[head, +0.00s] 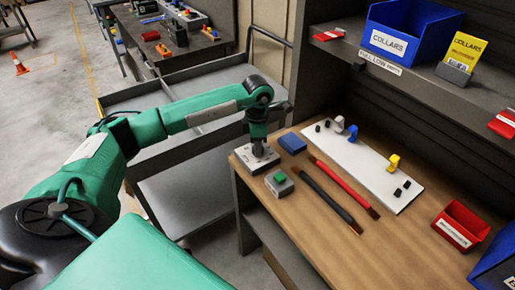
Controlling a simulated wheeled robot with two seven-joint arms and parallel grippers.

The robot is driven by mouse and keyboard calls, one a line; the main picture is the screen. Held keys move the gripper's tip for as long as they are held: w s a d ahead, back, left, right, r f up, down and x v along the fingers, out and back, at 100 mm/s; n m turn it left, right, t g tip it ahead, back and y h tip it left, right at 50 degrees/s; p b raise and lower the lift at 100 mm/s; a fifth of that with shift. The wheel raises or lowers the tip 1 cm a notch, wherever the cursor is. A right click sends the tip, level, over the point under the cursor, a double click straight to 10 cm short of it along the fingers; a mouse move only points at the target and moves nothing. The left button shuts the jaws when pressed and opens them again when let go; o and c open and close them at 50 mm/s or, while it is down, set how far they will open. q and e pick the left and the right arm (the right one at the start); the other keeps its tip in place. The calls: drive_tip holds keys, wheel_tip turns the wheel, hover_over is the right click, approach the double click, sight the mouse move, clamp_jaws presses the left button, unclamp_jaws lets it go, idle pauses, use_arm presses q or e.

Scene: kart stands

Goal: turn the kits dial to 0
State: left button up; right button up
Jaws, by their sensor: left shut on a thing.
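A small light-grey box (268,164) sits on the near left corner of the wooden bench top; I take it to be the kits dial's housing. My left gripper (259,151) comes down over it from above, fingers pointing down, and is shut on the knob there. The fingers hide the knob, so its pointer and setting cannot be read. The markings on the box are too small to read. My right gripper is not in view.
Next to the dial are a grey box with a green button (279,181) and a blue block (292,142). A red bar (345,186) and a dark bar (329,199) lie to the right, before a white board (365,168). A red bin (460,226) stands farther right. A grey cart (190,200) is left.

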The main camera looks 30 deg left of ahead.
use_arm(q)
drive_tip(key=shift+n+b, duration=0.35)
drive_tip(key=shift+n, duration=0.65)
drive_tip(key=n+b, duration=0.1)
drive_tip(key=n, duration=0.1)
drive_tip(key=shift+n, duration=1.2)
drive_tip(key=shift+n+b, duration=0.45)
drive_tip(key=shift+n, duration=0.65)
drive_tip(key=shift+r+n, duration=0.1)
drive_tip(key=shift+n, duration=0.9)
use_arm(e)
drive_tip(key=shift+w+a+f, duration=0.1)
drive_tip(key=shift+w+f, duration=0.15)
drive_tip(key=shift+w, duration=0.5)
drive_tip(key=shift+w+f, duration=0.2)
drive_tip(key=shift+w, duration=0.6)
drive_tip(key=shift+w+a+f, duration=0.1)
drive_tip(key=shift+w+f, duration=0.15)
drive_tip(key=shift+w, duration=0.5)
